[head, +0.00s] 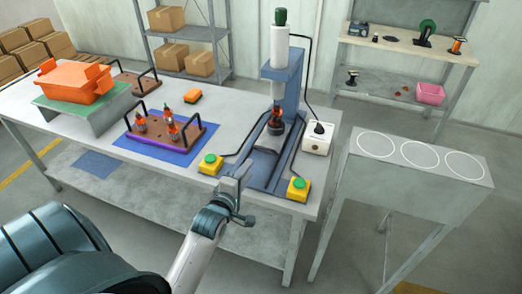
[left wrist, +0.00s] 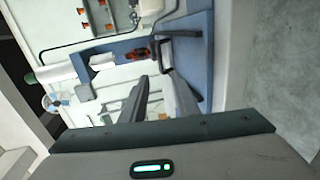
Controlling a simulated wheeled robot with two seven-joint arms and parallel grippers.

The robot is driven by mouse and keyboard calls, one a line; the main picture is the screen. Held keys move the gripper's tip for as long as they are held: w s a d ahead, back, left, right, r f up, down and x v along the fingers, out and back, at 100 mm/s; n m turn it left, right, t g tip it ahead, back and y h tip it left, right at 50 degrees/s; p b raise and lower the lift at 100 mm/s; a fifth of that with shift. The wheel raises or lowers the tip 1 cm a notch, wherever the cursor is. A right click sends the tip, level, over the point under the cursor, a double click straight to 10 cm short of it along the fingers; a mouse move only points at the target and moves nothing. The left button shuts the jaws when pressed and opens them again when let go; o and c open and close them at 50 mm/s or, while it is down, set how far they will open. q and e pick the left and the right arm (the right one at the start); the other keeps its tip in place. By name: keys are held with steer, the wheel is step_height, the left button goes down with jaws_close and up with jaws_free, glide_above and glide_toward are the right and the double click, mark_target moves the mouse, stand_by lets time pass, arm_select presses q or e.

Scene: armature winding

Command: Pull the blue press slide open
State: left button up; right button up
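The blue press (head: 280,78) stands at the right end of the workbench, with a white cylinder and a green top. Its blue slide (head: 264,168) lies low at the front, with a dark bar across it. An orange-and-dark armature (head: 276,121) stands under the ram. My left gripper (head: 238,180) is at the bench's front edge, just in front and left of the slide. In the left wrist view its fingers (left wrist: 162,92) are apart with nothing clearly between them. The blue press base (left wrist: 197,60) shows beyond them. Contact with the slide is not visible. My right gripper is out of view.
Yellow button boxes with green buttons stand left (head: 210,164) and right (head: 298,188) of the press. A white control box (head: 317,139) is at its right. A brown tray (head: 160,137) on a blue mat lies left. A grey side table (head: 420,160) stands at the right.

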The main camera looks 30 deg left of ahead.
arm_select(q)
steer(key=p+x, duration=0.2)
steer(key=x, duration=1.1)
steer(key=shift+w+f, duration=0.1)
steer(key=shift+w, duration=0.1)
jaws_close()
